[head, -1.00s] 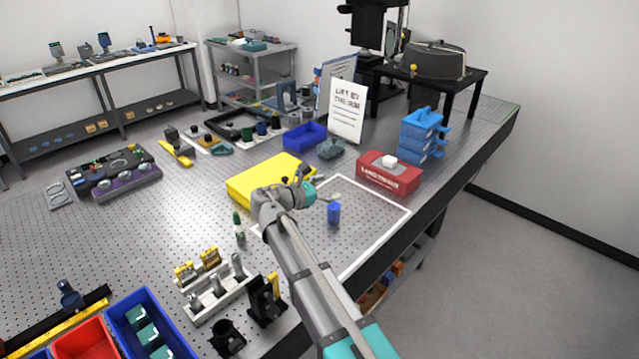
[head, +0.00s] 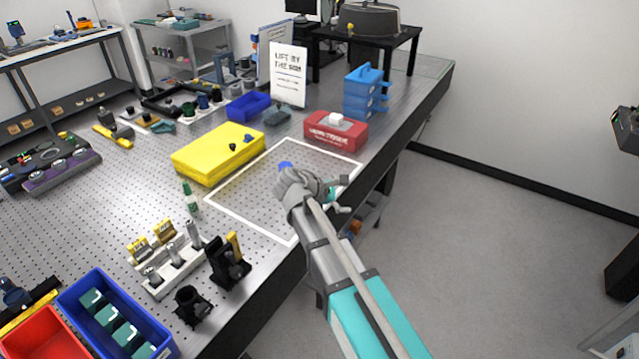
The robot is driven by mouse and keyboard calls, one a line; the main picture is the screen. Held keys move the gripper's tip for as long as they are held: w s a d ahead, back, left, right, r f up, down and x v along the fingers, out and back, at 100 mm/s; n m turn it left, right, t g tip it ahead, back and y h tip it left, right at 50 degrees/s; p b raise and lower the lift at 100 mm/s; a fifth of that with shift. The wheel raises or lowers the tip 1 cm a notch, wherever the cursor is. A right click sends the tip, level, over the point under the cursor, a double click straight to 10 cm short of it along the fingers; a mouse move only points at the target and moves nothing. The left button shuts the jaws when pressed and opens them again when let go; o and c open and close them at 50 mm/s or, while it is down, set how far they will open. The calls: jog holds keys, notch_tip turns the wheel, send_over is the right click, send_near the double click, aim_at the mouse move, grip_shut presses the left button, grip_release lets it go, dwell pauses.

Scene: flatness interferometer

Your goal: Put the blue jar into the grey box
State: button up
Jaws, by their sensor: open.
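The blue jar (head: 285,165) stands on the perforated table inside the white outlined area. Only its upper part shows; my arm's wrist hides the rest. My gripper (head: 345,195) is open and empty. It is to the right of the jar, apart from it, above the outlined area's right side near the table edge. A small grey box (head: 278,116) sits farther back on the table, between a blue bin and a red box. Its inside is hard to make out.
A yellow case (head: 215,155) lies left of the outlined area, with a green-capped bottle (head: 191,199) in front. The red box (head: 336,134), blue bin (head: 248,108), white sign (head: 288,75) and stacked blue containers (head: 364,92) stand around the grey box.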

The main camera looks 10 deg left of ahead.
jog(key=s+d+f+m+g+y+b, duration=0.3)
jog(key=s+d+f+m+b, duration=0.3)
jog(key=d+f+m, duration=0.3)
jog(key=s+d+f+m+g+y+b, duration=0.4)
jog(key=s+d+f+m+y+b, duration=0.2)
jog(key=d+f, duration=0.8)
jog(key=s+m+b, duration=0.1)
jog(key=s+m, duration=0.1)
jog(key=m, duration=0.1)
jog(key=shift+s+m, duration=0.35)
jog(key=shift+m, duration=0.05)
